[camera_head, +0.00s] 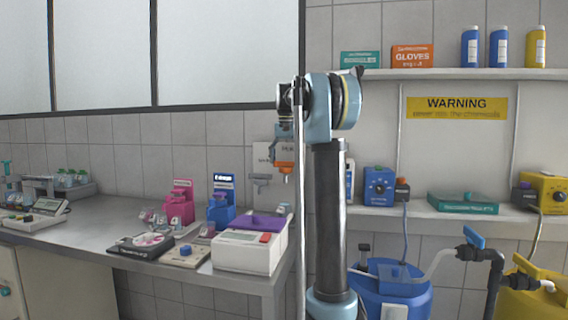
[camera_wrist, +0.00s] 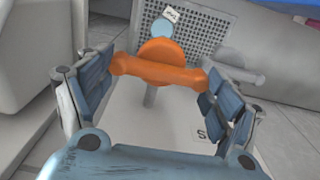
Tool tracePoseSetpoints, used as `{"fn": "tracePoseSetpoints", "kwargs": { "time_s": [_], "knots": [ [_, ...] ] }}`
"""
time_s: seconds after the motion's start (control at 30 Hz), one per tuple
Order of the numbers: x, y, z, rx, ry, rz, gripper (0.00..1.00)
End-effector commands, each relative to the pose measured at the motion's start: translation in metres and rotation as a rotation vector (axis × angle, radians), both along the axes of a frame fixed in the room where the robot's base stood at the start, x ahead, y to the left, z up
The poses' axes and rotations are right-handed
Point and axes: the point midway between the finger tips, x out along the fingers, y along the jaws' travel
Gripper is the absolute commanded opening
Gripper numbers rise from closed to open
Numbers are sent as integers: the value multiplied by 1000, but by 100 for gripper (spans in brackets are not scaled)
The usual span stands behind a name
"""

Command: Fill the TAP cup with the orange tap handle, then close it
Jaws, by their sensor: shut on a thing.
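The orange tap handle (camera_wrist: 160,68) lies crosswise between the two finger pads of my gripper (camera_wrist: 160,88), which is shut on it. In the head view the orange handle (camera_head: 284,168) shows at the white wall unit, just below my gripper (camera_head: 284,152). A pale blue round shape (camera_wrist: 162,28) shows just beyond the handle in the wrist view, with a small marked white tag (camera_wrist: 172,13) by it. It may be the TAP cup, but its level cannot be read. The spout is mostly hidden by the handle.
The left bench (camera_head: 95,225) carries instruments, including a white box device (camera_head: 245,252). A blue drum (camera_head: 395,295) stands low to the right, under the shelf.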

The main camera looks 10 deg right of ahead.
Motion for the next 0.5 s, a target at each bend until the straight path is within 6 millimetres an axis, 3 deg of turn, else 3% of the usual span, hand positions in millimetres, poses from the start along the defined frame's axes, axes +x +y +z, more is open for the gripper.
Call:
{"fn": "tracePoseSetpoints", "kwargs": {
  "time_s": [0.5],
  "knots": [
    [0, 2, 0, 4, -1, -128, 60]
  ]
}}
